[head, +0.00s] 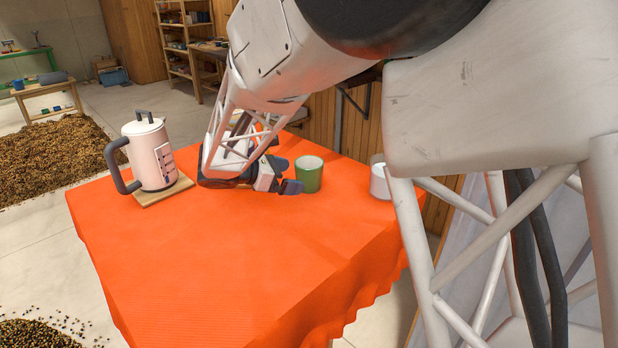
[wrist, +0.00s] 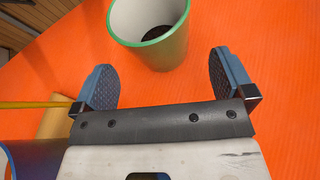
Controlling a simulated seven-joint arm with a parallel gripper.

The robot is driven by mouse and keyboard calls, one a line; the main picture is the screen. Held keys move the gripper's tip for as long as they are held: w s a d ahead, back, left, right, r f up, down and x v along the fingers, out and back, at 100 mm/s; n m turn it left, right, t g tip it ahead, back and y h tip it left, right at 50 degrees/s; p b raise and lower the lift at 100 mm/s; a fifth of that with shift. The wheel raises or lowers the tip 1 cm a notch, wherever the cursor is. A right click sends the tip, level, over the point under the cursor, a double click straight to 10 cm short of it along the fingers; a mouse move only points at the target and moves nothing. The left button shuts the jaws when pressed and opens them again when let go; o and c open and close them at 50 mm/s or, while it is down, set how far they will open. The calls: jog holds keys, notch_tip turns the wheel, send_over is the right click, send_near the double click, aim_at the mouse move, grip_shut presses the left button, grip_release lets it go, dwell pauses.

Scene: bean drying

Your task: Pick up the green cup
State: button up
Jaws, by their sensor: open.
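The green cup (head: 309,175) stands upright on the orange cloth, near the back of the table. In the wrist view the cup (wrist: 168,50) shows its green rim and a dark inside, and the top edge of the picture cuts it off. My gripper (head: 287,176) is low over the table just left of the cup. In the wrist view my gripper (wrist: 162,68) is open and empty. Its two blue fingers point toward the cup, which lies ahead of the gap between them. Whether a finger touches the cup I cannot tell.
A white cup (head: 379,181) stands right of the green cup, partly hidden by my arm. A white pot (head: 150,155) with a dark handle stands on a wooden board (head: 176,192) at the left. The front of the orange tablecloth (head: 240,270) is clear.

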aim_at(297, 175)
jog(key=shift+d, duration=0.15)
jog(key=shift+x, duration=2.5)
jog(key=shift+w, duration=0.2)
jog(key=shift+c, duration=0.2)
jog(key=shift+r, duration=0.1)
jog(key=c, duration=1)
